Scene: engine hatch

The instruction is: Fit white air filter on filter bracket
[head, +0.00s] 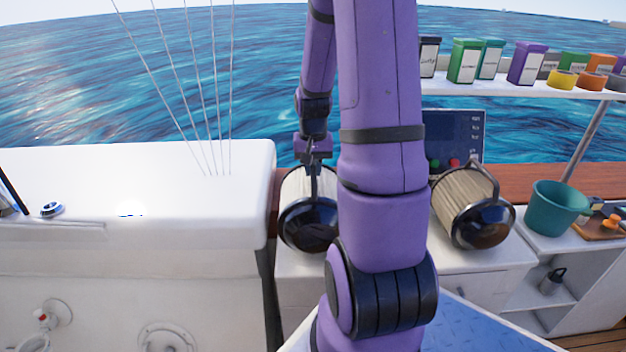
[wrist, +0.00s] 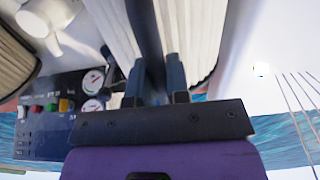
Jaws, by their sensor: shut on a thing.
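The white air filter (head: 296,186) has pale pleats and a dark round end cap. In the head view it sits left of my arm, which covers its right side. My gripper (head: 314,160) is above it, shut on its dark handle. In the wrist view my gripper (wrist: 159,82) has the dark handle between its fingers, with the white pleats (wrist: 205,35) on both sides of it. I cannot make out the filter bracket for sure, nor tell whether the filter touches anything beneath.
A green bucket (head: 556,208) and a shelf of boxes (head: 465,60) are at right. A white hull block (head: 130,180) fills the left.

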